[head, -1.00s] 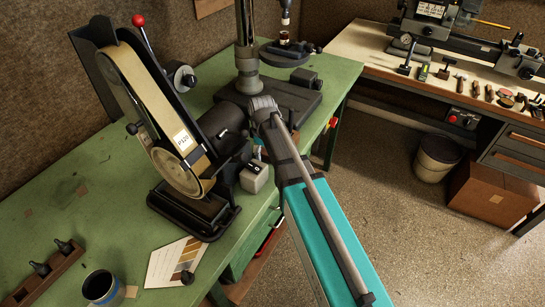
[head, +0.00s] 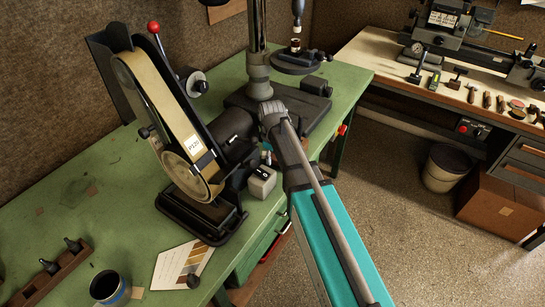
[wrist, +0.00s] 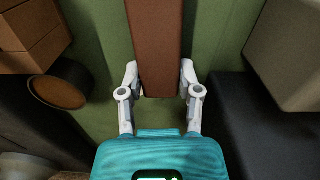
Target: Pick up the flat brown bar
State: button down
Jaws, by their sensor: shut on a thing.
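The flat brown bar (wrist: 154,40) stands in the middle of the wrist view, running from the top edge down to between the fingers. My gripper (wrist: 159,80) has one pale finger on each side of the bar, shut on it near its lower end. The bar's upper end is cut off by the picture edge. Green surface shows behind it, and I cannot tell whether the bar touches it. In the head view I cannot make out the bar or the fingers; my arm reaches toward the machines on the green bench (head: 110,165).
A belt grinder (head: 180,195) and a small grey block (head: 262,182) stand left of my arm. A pillar machine (head: 258,50) stands behind. A second bench with tools, a bin (head: 441,168) and a brown box (head: 495,205) are at right. The floor between is open.

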jog(key=shift+r+p, duration=0.6)
jog(key=shift+r, duration=0.2)
jog(key=s+d+r+p, duration=0.2)
jog(key=s+r+p, duration=0.8)
jog(key=s, duration=0.3)
jog(key=shift+s+d+r+p, duration=0.35)
jog(key=shift+d, duration=0.1)
